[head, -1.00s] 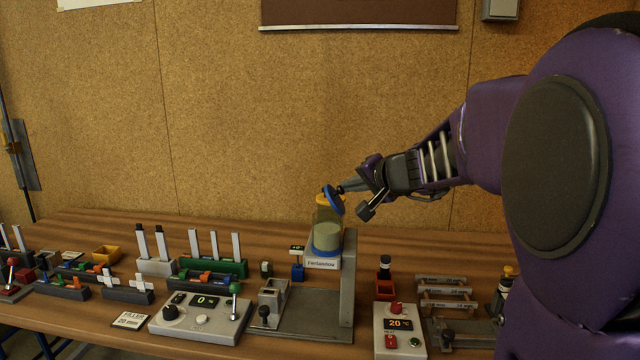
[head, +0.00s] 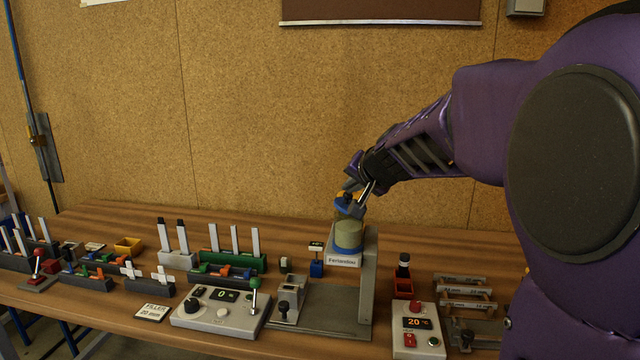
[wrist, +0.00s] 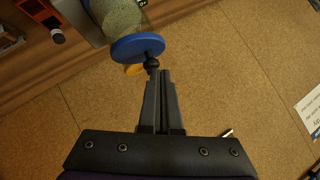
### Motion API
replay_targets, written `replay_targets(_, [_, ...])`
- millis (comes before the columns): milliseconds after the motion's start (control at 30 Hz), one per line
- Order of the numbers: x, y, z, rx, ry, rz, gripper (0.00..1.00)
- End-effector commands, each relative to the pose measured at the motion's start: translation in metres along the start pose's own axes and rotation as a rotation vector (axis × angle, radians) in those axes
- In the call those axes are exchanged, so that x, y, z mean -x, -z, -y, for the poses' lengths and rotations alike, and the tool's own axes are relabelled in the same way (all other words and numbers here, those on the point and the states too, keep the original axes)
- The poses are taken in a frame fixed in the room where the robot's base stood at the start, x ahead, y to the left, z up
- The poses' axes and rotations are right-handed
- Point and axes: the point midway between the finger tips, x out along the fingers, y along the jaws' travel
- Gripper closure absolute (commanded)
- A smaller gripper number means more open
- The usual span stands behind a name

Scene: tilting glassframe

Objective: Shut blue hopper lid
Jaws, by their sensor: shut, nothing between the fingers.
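The hopper (head: 348,234) is a grey-green cylinder with a blue band, standing on a grey stand behind the label plate. Its blue lid (head: 349,207) is tilted just above the hopper's top; I cannot tell whether its edge touches the rim. In the wrist view the lid (wrist: 138,47) is a blue disc with a dark knob (wrist: 152,63), and the speckled hopper body (wrist: 118,15) shows beyond it. My gripper (head: 361,203) is shut and empty at the lid's knob side. In the wrist view its fingertips (wrist: 161,73) are together, right beside the knob.
A yellow part (head: 341,194) is behind the lid. A grey upright (head: 369,270) stands right of the hopper. The corkboard wall is behind.

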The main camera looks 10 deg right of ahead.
Motion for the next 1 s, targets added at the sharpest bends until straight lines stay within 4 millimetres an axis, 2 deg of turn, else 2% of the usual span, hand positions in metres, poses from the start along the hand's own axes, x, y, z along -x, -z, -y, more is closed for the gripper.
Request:
replay_targets(400, [-0.011, -0.013, 0.004, 0.000, 0.001, 0.000, 1.00])
replay_targets(1000, [-0.013, -0.015, 0.005, 0.000, 0.001, 0.001, 1.00])
